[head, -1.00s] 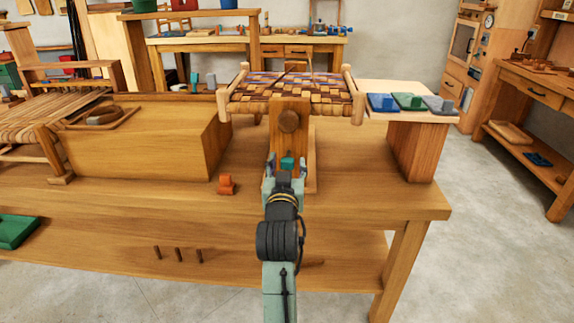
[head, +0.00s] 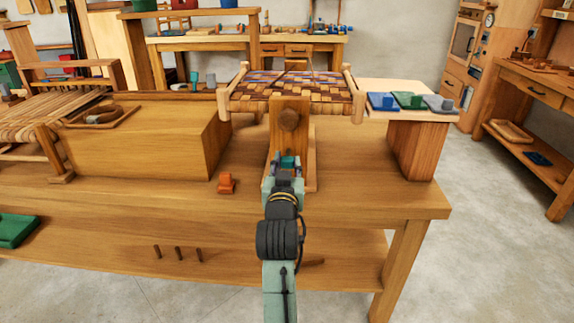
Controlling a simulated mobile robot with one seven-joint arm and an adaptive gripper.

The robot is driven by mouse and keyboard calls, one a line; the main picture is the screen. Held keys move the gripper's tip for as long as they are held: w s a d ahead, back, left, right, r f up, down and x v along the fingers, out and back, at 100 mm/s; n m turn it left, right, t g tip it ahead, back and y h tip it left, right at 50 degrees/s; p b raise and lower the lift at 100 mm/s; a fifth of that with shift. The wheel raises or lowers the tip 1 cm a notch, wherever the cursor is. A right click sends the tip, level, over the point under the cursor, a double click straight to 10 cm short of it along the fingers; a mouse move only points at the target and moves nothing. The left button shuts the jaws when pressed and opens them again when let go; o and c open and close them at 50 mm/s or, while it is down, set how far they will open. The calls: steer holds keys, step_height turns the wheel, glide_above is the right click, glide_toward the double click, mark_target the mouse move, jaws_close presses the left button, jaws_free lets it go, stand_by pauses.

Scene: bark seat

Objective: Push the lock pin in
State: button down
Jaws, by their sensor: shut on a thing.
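A wooden stand with an upright post (head: 289,145) and a round knob (head: 289,119) rises near the middle of the bench. Behind it is a woven seat (head: 290,95) with a checkered brown and blue-grey pattern. My gripper (head: 287,165) is low in front of the post, shut on a small teal-green piece (head: 288,161). I cannot tell whether this piece is the lock pin, or whether it touches the post. My gripper hides the lower part of the post. An orange-red piece (head: 226,183) sits on the bench left of my gripper.
A large wooden block (head: 140,150) stands to the left. At right, a raised shelf (head: 372,88) carries blue, green and grey pieces. Several dark pegs (head: 178,253) are on the lower shelf. The bench top (head: 360,190) right of my gripper is clear.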

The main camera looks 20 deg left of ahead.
stand_by(0.3)
steer(key=x, duration=0.2)
steer(key=shift+w, duration=0.4)
steer(key=c, duration=1.2)
jaws_free()
steer(key=shift+c, duration=0.2)
steer(key=v, duration=1.2)
